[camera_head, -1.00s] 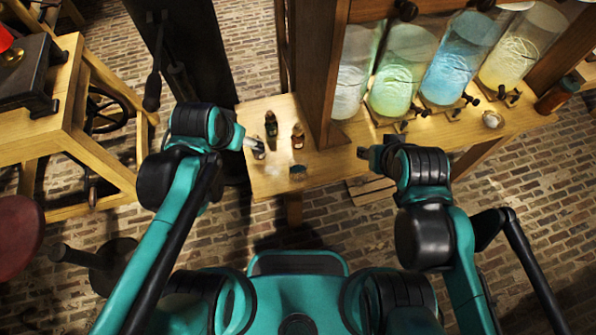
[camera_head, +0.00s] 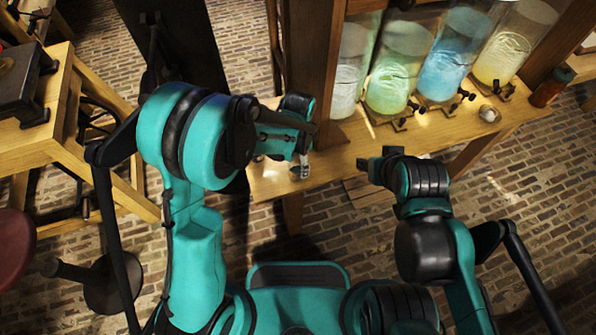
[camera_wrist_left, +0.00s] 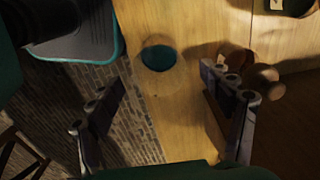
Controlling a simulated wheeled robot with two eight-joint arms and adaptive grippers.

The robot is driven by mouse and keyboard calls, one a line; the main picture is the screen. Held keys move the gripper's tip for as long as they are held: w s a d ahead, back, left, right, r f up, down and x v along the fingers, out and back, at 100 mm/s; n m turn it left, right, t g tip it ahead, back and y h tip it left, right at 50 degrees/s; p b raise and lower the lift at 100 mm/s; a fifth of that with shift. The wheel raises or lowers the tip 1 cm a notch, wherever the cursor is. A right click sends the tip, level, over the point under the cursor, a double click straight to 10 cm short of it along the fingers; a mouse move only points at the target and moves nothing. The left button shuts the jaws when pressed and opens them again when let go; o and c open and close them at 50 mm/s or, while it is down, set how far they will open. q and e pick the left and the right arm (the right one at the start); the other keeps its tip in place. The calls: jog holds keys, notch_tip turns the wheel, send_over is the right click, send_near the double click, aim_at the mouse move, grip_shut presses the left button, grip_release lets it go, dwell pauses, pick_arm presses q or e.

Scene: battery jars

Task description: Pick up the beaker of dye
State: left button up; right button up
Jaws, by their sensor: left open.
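The beaker of dye (camera_wrist_left: 158,55) stands on the wooden bench, seen from above as a clear round glass with dark teal liquid. In the left wrist view it lies ahead of the gap between my open left fingers (camera_wrist_left: 165,115), not gripped. In the head view my left gripper (camera_head: 303,168) points down at the front of the bench and largely covers the beaker. My right gripper (camera_head: 372,162) hangs in front of the bench, away from the beaker; its jaw opening is unclear.
Brown bottles (camera_wrist_left: 262,80) stand close by my left gripper's right finger in the wrist view. A wooden post (camera_head: 315,70) rises behind. Large glass jars (camera_head: 395,75) of coloured liquid stand to the right. The bench's front edge is near the beaker.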

aim_at(298, 169)
pick_arm(q)
notch_tip(298, 169, down, 6)
jog(key=b, duration=0.3)
jog(key=shift+a+f, duration=0.1)
jog(key=shift+f, duration=0.1)
jog(key=shift+s+r, duration=0.1)
jog(key=shift+c, duration=1.3)
jog(key=c, duration=1.1)
